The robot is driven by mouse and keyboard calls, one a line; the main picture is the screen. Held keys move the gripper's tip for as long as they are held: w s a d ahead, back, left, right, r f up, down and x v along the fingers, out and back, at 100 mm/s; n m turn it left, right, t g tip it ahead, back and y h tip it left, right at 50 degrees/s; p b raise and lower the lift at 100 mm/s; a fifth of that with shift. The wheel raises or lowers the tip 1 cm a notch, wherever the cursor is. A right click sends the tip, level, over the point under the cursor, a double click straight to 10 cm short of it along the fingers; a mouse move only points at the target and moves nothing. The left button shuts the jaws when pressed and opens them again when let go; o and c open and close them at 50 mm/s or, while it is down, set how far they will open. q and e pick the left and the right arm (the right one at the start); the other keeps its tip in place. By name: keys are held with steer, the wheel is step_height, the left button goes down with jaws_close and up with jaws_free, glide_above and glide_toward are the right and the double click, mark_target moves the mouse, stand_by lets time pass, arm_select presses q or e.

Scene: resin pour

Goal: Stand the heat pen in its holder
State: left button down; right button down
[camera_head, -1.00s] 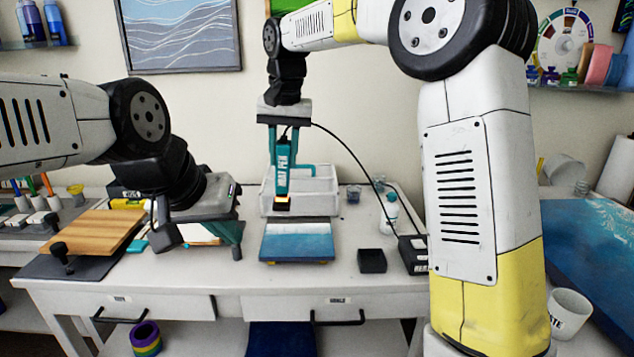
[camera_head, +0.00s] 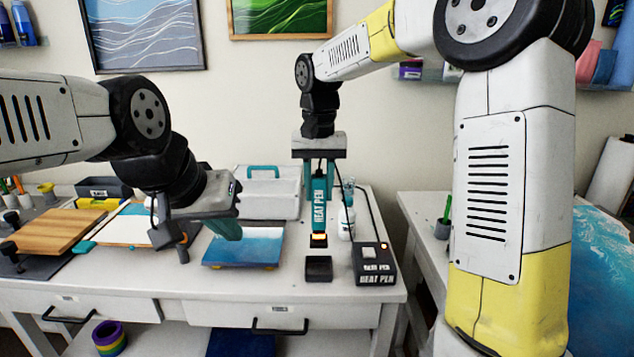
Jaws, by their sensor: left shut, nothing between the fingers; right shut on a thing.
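The teal heat pen (camera_head: 319,215) is upright in my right gripper (camera_head: 319,188), which is shut on it. Its dark tip with an orange glow points down, in line with the small black holder (camera_head: 319,270) on the table. The tip appears above the holder and apart from it. A cable runs from the pen to the black heat pen control box (camera_head: 376,268), right of the holder, where a small light glows. My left gripper (camera_head: 226,230) is shut and empty, over the left edge of the blue resin panel; its fingertips are partly hidden by its own body.
The blue resin panel (camera_head: 245,250) lies left of the holder. A white bin (camera_head: 270,203) with a teal handle and a white bottle (camera_head: 346,222) stand behind. A wooden board (camera_head: 50,230) is at left. A white cabinet (camera_head: 415,215) stands right, beyond a gap.

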mark_target(319, 219)
steer(key=shift+f, duration=4.1)
steer(key=c, duration=1)
jaws_free()
step_height(319, 219, up, 7)
steer(key=shift+f, duration=0.1)
steer(key=shift+r, duration=0.55)
